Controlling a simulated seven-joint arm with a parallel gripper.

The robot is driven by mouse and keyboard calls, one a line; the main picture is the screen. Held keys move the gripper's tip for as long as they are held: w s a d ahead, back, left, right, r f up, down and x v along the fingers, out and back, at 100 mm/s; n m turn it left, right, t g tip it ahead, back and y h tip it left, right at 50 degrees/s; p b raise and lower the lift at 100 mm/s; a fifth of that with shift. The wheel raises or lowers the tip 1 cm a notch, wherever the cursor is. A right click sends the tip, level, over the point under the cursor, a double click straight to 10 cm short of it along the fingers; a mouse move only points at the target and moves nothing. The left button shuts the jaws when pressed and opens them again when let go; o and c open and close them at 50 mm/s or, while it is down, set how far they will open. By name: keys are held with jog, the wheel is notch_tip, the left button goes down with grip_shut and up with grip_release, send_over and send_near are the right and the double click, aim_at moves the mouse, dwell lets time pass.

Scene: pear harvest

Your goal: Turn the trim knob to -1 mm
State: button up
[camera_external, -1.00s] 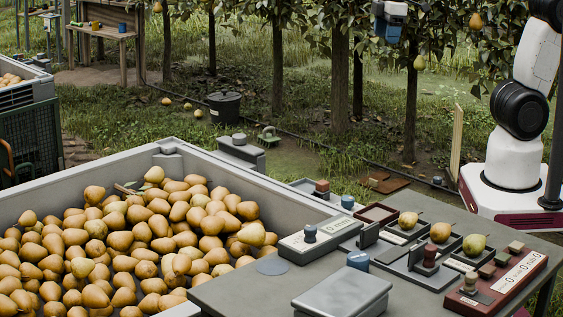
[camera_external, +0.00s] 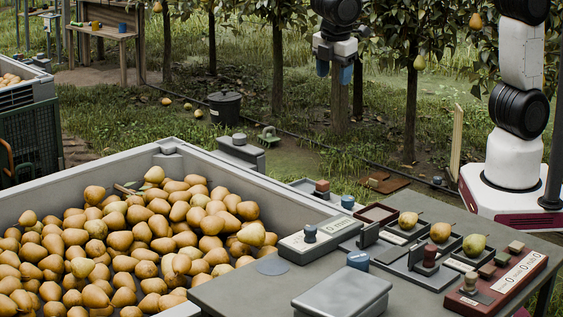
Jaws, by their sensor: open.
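My gripper (camera_external: 334,70) hangs open and empty at the top of the view, with its two blue-tipped fingers apart and pointing down. It is well above the table, in front of the trees. A light box with a white face and small dark marks (camera_external: 297,245) stands at the table's left side and carries an upright blue-grey knob (camera_external: 310,234). This looks like the trim knob, but I cannot read its setting. A blue round cap (camera_external: 358,260) on the table and another blue cap (camera_external: 347,202) farther back are also in view. My gripper touches none of them.
A large grey bin (camera_external: 82,176) full of pears stands at left against the table. Trays with several pears (camera_external: 408,221) and a red counter box (camera_external: 487,297) are at right. A grey lidded case (camera_external: 343,292) lies at front. Air above the table is clear.

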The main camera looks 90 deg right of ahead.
jog(key=w+a+f+n+h, duration=0.1)
jog(key=w+a+f+n, duration=0.1)
jog(key=a+f, duration=0.35)
jog(key=w+a+f+n, duration=0.2)
jog(key=w+a+f, duration=0.1)
jog(key=a, duration=0.5)
jog(key=n+h, duration=0.2)
jog(key=n, duration=0.2)
send_near(311, 227)
jog(key=shift+d+f, duration=0.35)
jog(key=shift+f, duration=0.15)
jog(key=shift+y, duration=0.3)
jog(key=shift+x, duration=3.9)
jog(key=shift+c, duration=0.4)
jog(key=c, duration=0.8)
jog(key=shift+m, duration=0.3)
